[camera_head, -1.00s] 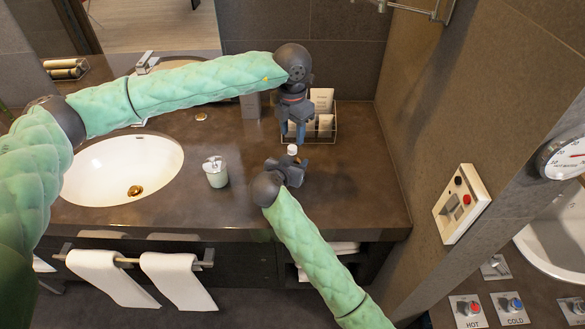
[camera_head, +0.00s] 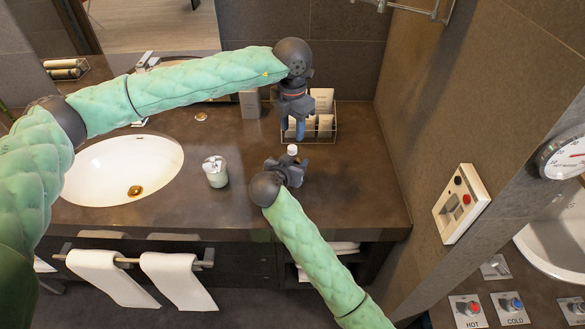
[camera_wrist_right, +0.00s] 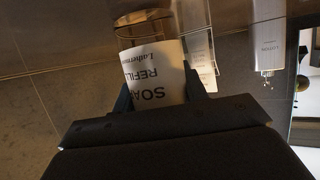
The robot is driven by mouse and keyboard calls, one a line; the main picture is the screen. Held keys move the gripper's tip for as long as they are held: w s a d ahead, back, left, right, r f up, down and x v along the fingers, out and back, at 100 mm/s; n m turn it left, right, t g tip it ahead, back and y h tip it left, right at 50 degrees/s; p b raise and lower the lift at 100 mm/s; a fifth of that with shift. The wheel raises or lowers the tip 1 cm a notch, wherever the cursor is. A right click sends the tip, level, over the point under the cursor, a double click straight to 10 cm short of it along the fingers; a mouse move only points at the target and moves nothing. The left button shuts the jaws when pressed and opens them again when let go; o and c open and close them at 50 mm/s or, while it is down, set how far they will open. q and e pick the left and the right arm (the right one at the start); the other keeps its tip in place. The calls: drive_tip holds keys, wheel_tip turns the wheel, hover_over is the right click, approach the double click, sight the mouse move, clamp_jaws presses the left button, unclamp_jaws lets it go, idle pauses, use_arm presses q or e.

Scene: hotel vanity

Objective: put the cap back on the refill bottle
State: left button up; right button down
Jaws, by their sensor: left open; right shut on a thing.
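The refill bottle stands at my right gripper (camera_head: 291,165), and its small white top (camera_head: 292,150) shows in the head view. I cannot tell whether that white part is the cap or the bare neck. In the right wrist view the bottle (camera_wrist_right: 152,72) appears upside down, with a white "SOAP REFILL" label and a clear section. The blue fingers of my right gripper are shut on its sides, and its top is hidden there. My left gripper (camera_head: 295,132) is open, pointing down just above and behind the white top. No separate cap is distinguishable.
A wire basket (camera_head: 331,126) with cartons and bottles stands close behind my left gripper. The counter (camera_head: 365,190) is clear to the right.

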sight(292, 147)
use_arm(q)
wheel_tip(292, 147, down, 6)
idle(0.4)
clamp_jaws()
drive_tip(key=shift+o, duration=0.3)
unclamp_jaws()
drive_tip(key=shift+r, duration=0.1)
drive_tip(key=shift+r, duration=2.2)
